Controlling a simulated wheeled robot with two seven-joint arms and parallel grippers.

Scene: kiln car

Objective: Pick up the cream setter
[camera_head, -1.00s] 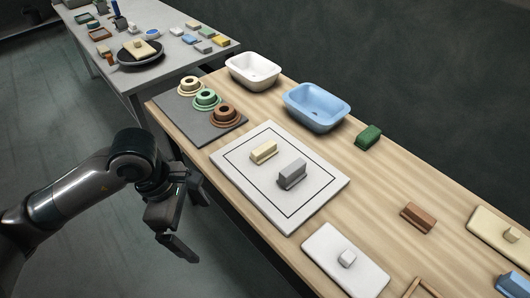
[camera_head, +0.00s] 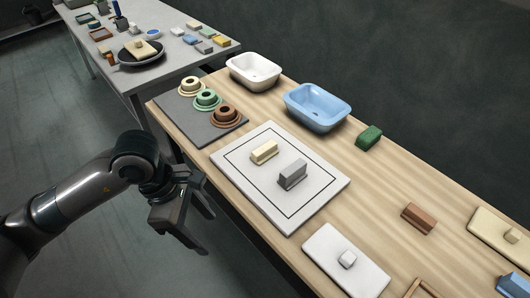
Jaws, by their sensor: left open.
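A small cream block (camera_head: 264,152) with a raised ridge lies on the white board (camera_head: 240,172) with a black outline, at the middle of the wooden table. A similar grey block (camera_head: 292,174) sits just to its right, apart from it. My left gripper (camera_head: 205,232) is open and empty, off the table's near edge, to the left of and nearer than the cream block. Nothing hides the cream block. A larger cream slab (camera_head: 485,228) with a small knob lies at the far right. My right gripper is not in view.
A grey mat (camera_head: 190,122) carries three ringed pieces. White (camera_head: 253,72) and blue (camera_head: 317,108) basins stand along the back, beside a green block (camera_head: 368,138). A white slab (camera_head: 330,257) with a knob, a brown block (camera_head: 418,218) and a blue block (camera_head: 512,287) lie rightward.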

